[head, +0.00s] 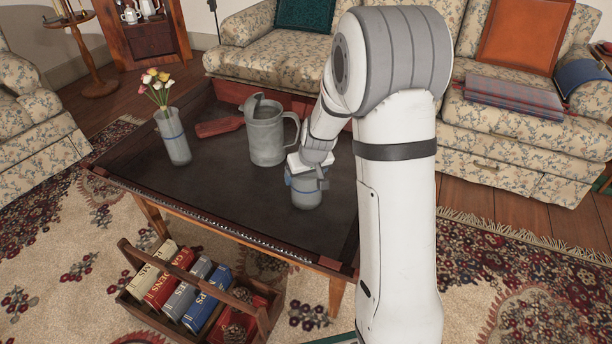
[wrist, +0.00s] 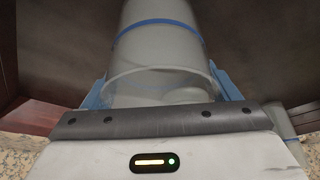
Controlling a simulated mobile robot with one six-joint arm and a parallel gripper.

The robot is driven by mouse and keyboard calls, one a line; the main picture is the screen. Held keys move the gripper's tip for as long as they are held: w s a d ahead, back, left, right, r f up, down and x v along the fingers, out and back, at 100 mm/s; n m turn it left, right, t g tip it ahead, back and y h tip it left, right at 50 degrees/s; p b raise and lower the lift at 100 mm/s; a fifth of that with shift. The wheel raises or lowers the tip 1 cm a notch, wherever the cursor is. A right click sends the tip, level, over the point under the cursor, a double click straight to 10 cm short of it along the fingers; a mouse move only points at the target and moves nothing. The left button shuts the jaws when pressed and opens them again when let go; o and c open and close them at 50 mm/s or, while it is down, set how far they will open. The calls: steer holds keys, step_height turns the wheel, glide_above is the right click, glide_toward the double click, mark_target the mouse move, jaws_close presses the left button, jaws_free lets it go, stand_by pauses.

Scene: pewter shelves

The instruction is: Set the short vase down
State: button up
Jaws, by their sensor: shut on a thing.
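The short vase (head: 306,194) is a pale grey, see-through vessel with a blue band. It stands upright over the dark tabletop (head: 215,185), near the table's front right part. I cannot tell whether its base touches the top. My gripper (head: 307,180) is shut on it from above. In the wrist view the vase (wrist: 160,55) fills the space between the blue fingers of my gripper (wrist: 162,92), one on each side. Its open rim faces the camera. My arm hides part of the table to the right.
A grey pitcher (head: 264,140) stands just left of and behind the short vase. A taller vase with tulips (head: 174,140) stands at the table's left. A red object (head: 218,127) lies between them. The front middle tabletop is clear. A basket of books (head: 250,313) sits in front, below the table.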

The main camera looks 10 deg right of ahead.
steer(key=shift+f, duration=0.15)
steer(key=o, duration=1.5)
steer(key=shift+r, duration=0.35)
steer(key=p+v, duration=0.4)
steer(key=v, duration=0.8)
steer(key=shift+s+p, duration=0.2)
steer(key=shift+p, duration=0.15)
steer(key=s+r+g, duration=0.1)
steer(key=s+r, duration=0.1)
steer(key=s, duration=0.5)
steer(key=s+r+m+g, duration=0.1)
steer(key=s, duration=0.7)
steer(key=s+r+g, duration=0.1)
steer(key=s+r, duration=0.1)
steer(key=s, duration=0.6)
steer(key=shift+s+a+r+m+h, duration=0.25)
steer(key=shift+r+m+h, duration=0.05)
steer(key=shift+r+m, duration=0.1)
